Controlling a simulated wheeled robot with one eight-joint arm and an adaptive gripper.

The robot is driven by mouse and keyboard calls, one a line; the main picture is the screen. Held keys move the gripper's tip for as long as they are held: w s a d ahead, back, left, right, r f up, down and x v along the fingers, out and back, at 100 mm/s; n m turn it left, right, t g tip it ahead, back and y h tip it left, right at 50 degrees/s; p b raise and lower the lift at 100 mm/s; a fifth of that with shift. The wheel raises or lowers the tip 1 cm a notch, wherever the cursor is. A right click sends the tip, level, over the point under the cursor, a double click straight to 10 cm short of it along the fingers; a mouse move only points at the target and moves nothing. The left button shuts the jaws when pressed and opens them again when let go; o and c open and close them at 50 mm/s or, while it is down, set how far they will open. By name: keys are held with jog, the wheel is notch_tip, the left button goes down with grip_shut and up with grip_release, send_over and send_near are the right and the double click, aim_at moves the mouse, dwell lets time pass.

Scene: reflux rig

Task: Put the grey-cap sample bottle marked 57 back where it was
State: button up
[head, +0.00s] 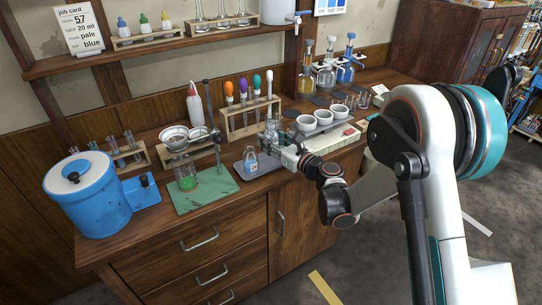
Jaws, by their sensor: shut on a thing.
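My gripper (274,147) is over the grey tray (270,171) at the middle of the bench. It is shut on a small clear sample bottle (272,128), which its fingers partly cover. The cap colour and number of this bottle are too small to read. Another small clear bottle (250,161) with a bluish label stands upright on the tray, left of my gripper. The job card (80,31) at the upper left shows 57, 20 ml, pale blue. I cannot tell whether the held bottle touches the tray.
A rack of coloured-top tools (250,126) stands behind. White bowls (322,117) stand to the right. A blue container (87,205) is at the far left.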

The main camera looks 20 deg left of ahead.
jog(key=shift+f+b, duration=0.75)
jog(key=shift+f, duration=1.7)
jog(key=shift+f, duration=0.15)
jog(key=o, duration=0.8)
jog(key=shift+o, duration=0.4)
